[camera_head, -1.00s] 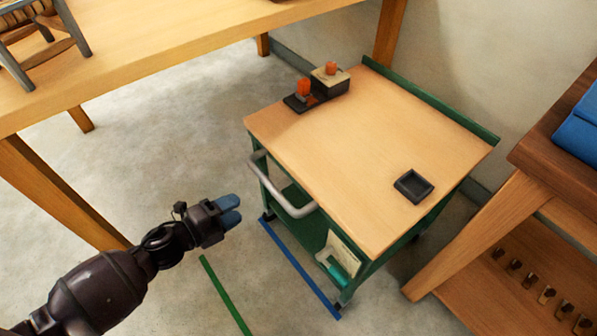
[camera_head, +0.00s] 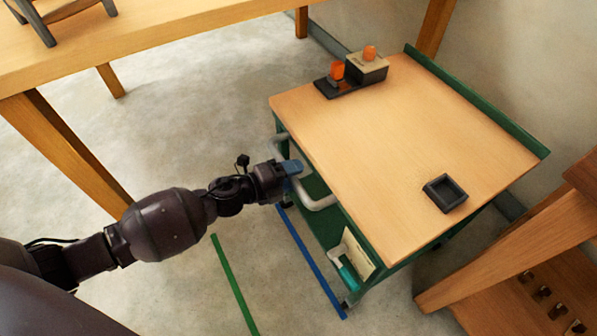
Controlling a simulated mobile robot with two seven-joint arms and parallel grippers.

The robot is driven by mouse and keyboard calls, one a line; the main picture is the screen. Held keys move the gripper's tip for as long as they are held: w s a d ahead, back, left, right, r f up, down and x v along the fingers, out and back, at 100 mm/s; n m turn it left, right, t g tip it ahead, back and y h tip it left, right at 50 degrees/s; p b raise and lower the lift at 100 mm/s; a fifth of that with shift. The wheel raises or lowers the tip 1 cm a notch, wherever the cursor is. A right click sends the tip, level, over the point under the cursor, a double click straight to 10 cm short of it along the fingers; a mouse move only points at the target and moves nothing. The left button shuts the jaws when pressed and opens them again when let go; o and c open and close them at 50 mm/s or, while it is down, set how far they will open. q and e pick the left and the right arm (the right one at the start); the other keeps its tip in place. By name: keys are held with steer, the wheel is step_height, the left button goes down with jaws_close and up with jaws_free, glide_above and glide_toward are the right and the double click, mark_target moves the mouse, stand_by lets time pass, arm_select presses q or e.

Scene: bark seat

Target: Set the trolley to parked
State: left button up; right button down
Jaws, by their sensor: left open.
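The trolley (camera_head: 400,150) has a wooden top, a green frame and a raised green back edge. Its light grey bar handle (camera_head: 318,203) sticks out from the left side. My left gripper (camera_head: 294,168) is open at the handle, with its blue fingertips overlapping the bar in the picture. I cannot tell whether the fingers touch the bar or straddle it. A blue floor line (camera_head: 313,262) runs along the trolley's left side, and a green floor line (camera_head: 234,285) lies further left, roughly parallel. My right gripper is not in view.
On the trolley top are a black base with an orange piece (camera_head: 337,70), a box with an orange knob (camera_head: 368,68) and a dark square tray (camera_head: 444,194). A wooden table (camera_head: 150,40) stands behind left, and wooden shelving (camera_head: 540,260) is close on the right. Floor left of the trolley is clear.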

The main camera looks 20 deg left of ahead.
arm_select(q)
steer(key=shift+x, duration=0.75)
jaws_close()
